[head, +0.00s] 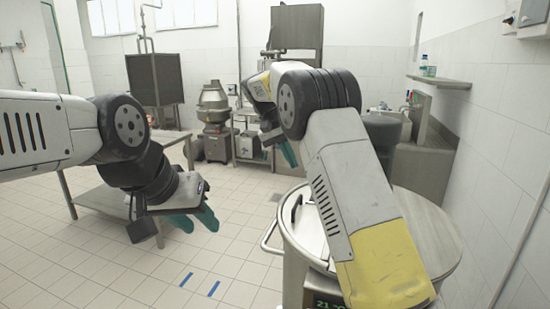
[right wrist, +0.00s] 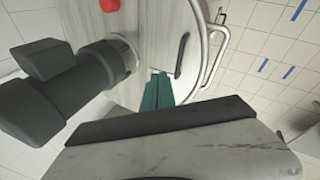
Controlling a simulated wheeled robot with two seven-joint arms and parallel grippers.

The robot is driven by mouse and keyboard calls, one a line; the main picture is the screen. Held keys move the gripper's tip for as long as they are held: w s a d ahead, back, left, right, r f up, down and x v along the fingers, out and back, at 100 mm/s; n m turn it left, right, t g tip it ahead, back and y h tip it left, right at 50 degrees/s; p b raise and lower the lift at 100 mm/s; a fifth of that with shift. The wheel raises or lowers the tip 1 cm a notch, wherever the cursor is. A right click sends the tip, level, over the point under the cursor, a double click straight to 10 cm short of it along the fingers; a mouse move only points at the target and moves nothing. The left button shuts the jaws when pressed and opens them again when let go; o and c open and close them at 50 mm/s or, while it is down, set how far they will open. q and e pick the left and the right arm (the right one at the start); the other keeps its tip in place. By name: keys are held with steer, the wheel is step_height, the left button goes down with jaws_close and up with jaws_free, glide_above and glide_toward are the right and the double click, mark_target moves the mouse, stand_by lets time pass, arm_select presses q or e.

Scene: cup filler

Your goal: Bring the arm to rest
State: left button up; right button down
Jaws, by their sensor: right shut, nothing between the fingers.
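The vat's lid (right wrist: 150,35) lies beyond the fingertips, and I cannot tell how far below. My left gripper (head: 203,227) hangs over the tiled floor at the left, its two teal fingers apart and empty.
A steel table (head: 105,200) stands behind my left arm. A dark grey fitting (right wrist: 60,90) rises from the vat's lid in the right wrist view. A wall shelf (head: 440,82) holds a bottle at the right. The floor at lower left is clear, with blue tape marks (head: 213,289).

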steer(key=s+d+r+t+y, duration=0.1)
steer(key=s+d+r+y, duration=0.2)
steer(key=s+d, duration=0.35)
steer(key=s+d+r+t+y, duration=0.1)
steer(key=s+d+r+y, duration=0.2)
steer(key=s, duration=0.7)
steer(key=s+f+t+y, duration=0.1)
steer(key=s+f+t, duration=0.2)
steer(key=s, duration=1.6)
steer(key=shift+f, duration=0.6)
